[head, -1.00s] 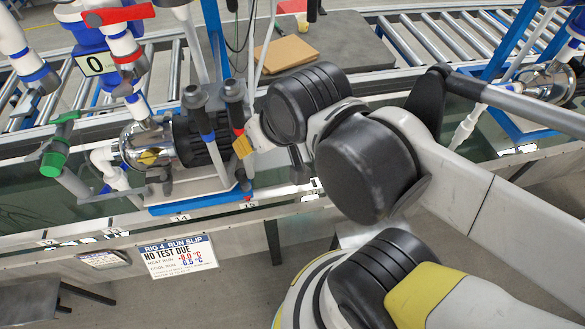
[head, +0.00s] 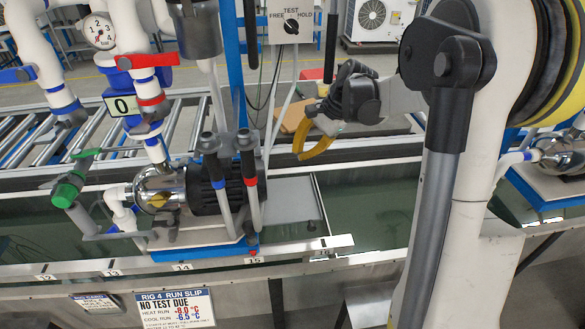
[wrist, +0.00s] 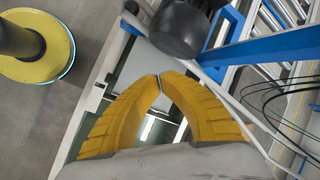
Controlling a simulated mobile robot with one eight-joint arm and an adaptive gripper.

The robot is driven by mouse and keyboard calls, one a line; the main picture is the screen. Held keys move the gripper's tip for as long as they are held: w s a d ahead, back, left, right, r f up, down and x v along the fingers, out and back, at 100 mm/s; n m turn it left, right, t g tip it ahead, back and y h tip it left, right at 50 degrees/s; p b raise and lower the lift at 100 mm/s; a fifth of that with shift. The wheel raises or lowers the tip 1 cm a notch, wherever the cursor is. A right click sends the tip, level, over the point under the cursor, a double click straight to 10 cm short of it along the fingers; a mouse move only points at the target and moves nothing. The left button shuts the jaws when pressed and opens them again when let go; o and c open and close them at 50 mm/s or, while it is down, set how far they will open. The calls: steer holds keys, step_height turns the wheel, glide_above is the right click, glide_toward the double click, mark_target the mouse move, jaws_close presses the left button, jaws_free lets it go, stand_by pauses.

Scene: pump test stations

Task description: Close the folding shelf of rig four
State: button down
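A flat light-grey panel (head: 291,203) lies beside the black pump motor of rig four, to its right. It looks level and appears to be the folding shelf; its hinge cannot be made out. My gripper (head: 302,153) is above and behind this panel, with yellow fingers pointing down. In the wrist view my gripper's fingertips (wrist: 158,78) meet with nothing between them, and a grey panel (wrist: 137,68) shows beyond them. Contact between fingers and panel cannot be told. The rig 4 slip (head: 176,308) hangs on the bench front and reads "NO TEST DUE".
The pump (head: 190,188) with upright hoses stands left of the panel. A blue post (head: 236,80) and a FREE/HOLD switch box (head: 291,27) rise behind it. A roller conveyor (head: 60,135) runs behind the bench. Dark green trough surface is clear right of the panel.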

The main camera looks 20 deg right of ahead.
steer(key=d+f+m+y+b, duration=0.1)
steer(key=d+f+m+y, duration=0.25)
steer(key=d+f, duration=0.65)
steer(key=d+f+m+y+b, duration=0.15)
steer(key=d+f+m, duration=0.4)
steer(key=f, duration=0.95)
steer(key=w+a+f+n+b, duration=0.1)
steer(key=w+a+f+b, duration=0.25)
steer(key=a+f, duration=0.3)
steer(key=r, duration=0.1)
steer(key=r+b, duration=0.1)
steer(key=r, duration=0.1)
steer(key=s+r, duration=0.1)
steer(key=r, duration=0.1)
steer(key=shift+a+b, duration=0.1)
steer(key=shift+b, duration=0.2)
